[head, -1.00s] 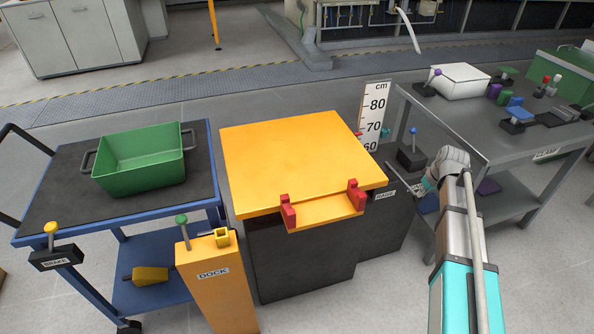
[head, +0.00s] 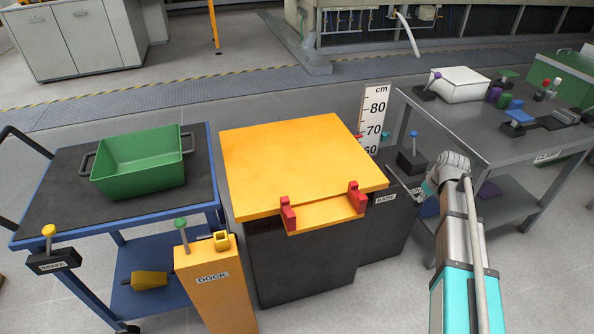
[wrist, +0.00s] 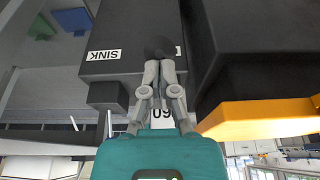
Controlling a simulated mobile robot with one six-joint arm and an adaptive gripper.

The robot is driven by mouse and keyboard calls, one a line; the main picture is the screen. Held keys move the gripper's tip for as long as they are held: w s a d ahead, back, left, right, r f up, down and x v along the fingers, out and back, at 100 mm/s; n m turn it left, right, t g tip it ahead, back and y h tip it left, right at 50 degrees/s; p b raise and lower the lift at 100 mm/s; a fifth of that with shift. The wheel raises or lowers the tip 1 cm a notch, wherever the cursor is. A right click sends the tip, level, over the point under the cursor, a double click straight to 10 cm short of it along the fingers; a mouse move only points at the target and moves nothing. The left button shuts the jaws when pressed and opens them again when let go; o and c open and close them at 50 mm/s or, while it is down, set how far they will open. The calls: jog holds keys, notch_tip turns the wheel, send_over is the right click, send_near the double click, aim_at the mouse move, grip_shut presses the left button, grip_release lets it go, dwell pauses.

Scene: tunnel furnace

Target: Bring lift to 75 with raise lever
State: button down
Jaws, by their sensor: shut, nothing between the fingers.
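The lift's yellow platform (head: 300,165) sits level on a dark body. Behind it stands a white cm scale (head: 375,112) marked 60, 70 and 80. A small red pointer (head: 360,137) shows between 60 and 70. The RAISE label (head: 386,198) is on a dark block at the platform's right. My gripper (head: 392,168) is beside this block, fingers shut and empty. In the wrist view, the shut fingers (wrist: 160,62) reach over a dark top with a SINK label (wrist: 103,55) and a second label mostly hidden by them. I cannot make out the raise lever or any contact.
A blue-knobbed lever (head: 413,137) stands behind my gripper. A grey table (head: 470,130) with several coloured items is close on the right. A blue cart (head: 60,200) with a green bin (head: 138,165) and an orange DOCK post (head: 213,290) stand left.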

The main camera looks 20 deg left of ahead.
notch_tip(320, 180, up, 9)
jog(key=w+a+p, duration=0.1)
jog(key=p, duration=0.7)
jog(key=shift+w+p, duration=0.15)
jog(key=shift+p, duration=0.2)
jog(key=shift+a+r, duration=0.1)
jog(key=w+a+r+p, duration=0.2)
jog(key=w+r+p, duration=0.1)
jog(key=r+p, duration=0.3)
jog(key=shift+a, duration=0.35)
jog(key=shift+w+f+b, duration=0.1)
jog(key=shift+f+b, duration=0.55)
jog(key=shift+f, duration=0.05)
dwell(0.9)
dwell(0.5)
jog(key=shift+s+d+f+b, duration=0.3)
jog(key=shift+f+b, duration=0.25)
jog(key=shift+s+d+f+b, duration=0.25)
jog(key=shift+s+f+b, duration=0.1)
jog(key=shift+f+b, duration=0.15)
jog(key=shift+s+d+f+b, duration=0.3)
jog(key=shift+f+b, duration=0.25)
